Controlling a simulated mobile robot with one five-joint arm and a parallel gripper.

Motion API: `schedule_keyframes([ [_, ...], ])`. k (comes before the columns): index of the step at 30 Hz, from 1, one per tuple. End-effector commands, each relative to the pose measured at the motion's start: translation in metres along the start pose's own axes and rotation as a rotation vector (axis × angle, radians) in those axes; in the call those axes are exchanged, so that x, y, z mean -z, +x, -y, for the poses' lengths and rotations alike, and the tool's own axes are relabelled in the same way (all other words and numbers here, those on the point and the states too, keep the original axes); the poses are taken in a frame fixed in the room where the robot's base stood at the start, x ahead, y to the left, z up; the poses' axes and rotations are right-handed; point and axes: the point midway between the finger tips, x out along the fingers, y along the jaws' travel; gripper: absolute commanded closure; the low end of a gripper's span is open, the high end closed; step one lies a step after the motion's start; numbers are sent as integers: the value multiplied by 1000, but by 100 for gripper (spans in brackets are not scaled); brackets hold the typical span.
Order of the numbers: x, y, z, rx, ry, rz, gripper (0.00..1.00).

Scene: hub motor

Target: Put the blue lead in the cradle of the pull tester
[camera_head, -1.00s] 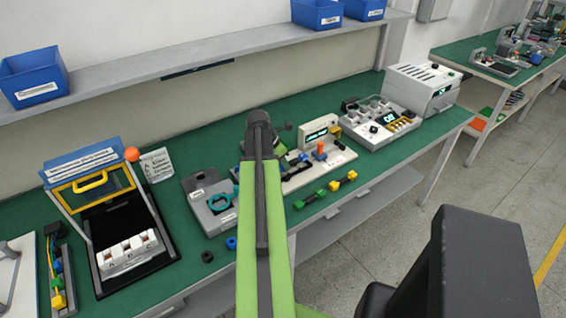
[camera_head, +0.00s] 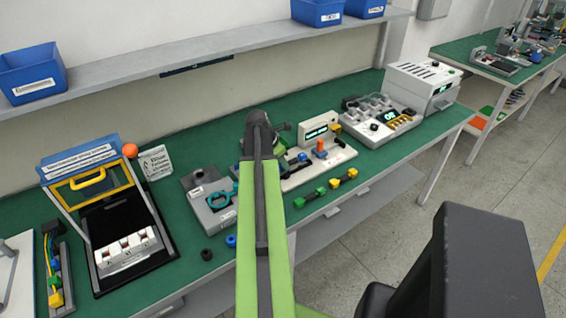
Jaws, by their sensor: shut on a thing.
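My gripper (camera_head: 282,127) is at the far end of my green arm, over the bench, and shows only as dark parts. My arm hides its jaws and what they are shut on. I cannot make out a blue lead. The likely pull tester (camera_head: 331,153) is a pale unit with a small display, just right of my gripper. It carries an orange and a blue part. I cannot pick out its cradle. A green lead (camera_head: 310,197) and a yellow lead (camera_head: 344,179) lie on the bench in front of it.
A grey fixture (camera_head: 211,203) with a teal ring stands left of my arm. A black ring (camera_head: 207,254) and a blue ring (camera_head: 231,240) lie near the front edge. A yellow-handled guard (camera_head: 88,183) stands far left. An instrument (camera_head: 382,122) stands right of the tester.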

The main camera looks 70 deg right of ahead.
Motion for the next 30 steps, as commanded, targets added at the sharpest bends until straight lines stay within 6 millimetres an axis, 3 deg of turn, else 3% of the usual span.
schedule_keyframes([
  [24, 5, 10, -1, -1, -1, 0, 100],
  [25, 4, 8, -1, -1, -1, 0, 70],
  [30, 4, 8, -1, -1, -1, 0, 48],
])
